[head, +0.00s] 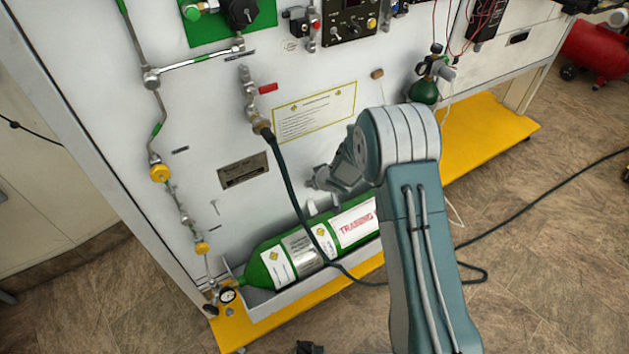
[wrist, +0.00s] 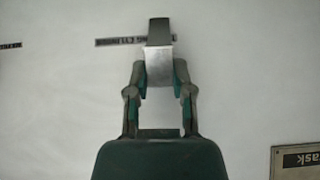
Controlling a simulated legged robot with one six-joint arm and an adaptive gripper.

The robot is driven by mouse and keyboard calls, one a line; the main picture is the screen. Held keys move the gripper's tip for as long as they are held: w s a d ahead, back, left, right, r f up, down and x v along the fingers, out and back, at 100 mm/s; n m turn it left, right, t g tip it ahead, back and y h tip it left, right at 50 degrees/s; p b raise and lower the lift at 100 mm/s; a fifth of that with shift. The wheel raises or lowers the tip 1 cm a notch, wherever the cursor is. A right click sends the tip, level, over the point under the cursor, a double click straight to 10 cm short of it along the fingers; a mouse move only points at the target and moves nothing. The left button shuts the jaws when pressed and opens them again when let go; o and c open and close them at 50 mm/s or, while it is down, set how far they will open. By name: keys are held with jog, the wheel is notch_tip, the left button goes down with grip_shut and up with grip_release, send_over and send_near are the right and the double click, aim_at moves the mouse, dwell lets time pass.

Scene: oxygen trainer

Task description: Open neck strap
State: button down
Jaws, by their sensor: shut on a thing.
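A green training cylinder (head: 290,258) with white labels lies on its side in a tray at the panel's foot. My gripper (head: 318,181) is above the cylinder, close to the white panel. In the wrist view my gripper (wrist: 159,80) has its two fingers on either side of a pale metal piece (wrist: 159,66) with a dark end, seemingly the neck strap. The fingers touch it on both sides. The piece covers the middle of a small dark label on the panel. In the head view my arm hides the cylinder's right end, and the strap cannot be made out.
A dark hose (head: 285,178) hangs from a panel valve and runs over the cylinder and floor. A yellow ledge (head: 488,135) runs along the panel's foot. A small gauge (head: 228,295) sits at the cylinder's left end. A small green bottle (head: 424,91) stands beyond my arm.

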jog(key=shift+w+a+r, duration=0.1)
jog(key=shift+w, duration=0.1)
jog(key=shift+c, duration=2.4)
grip_release()
jog(key=v, duration=1.1)
jog(key=shift+s+r, duration=0.2)
jog(key=shift+s, duration=0.15)
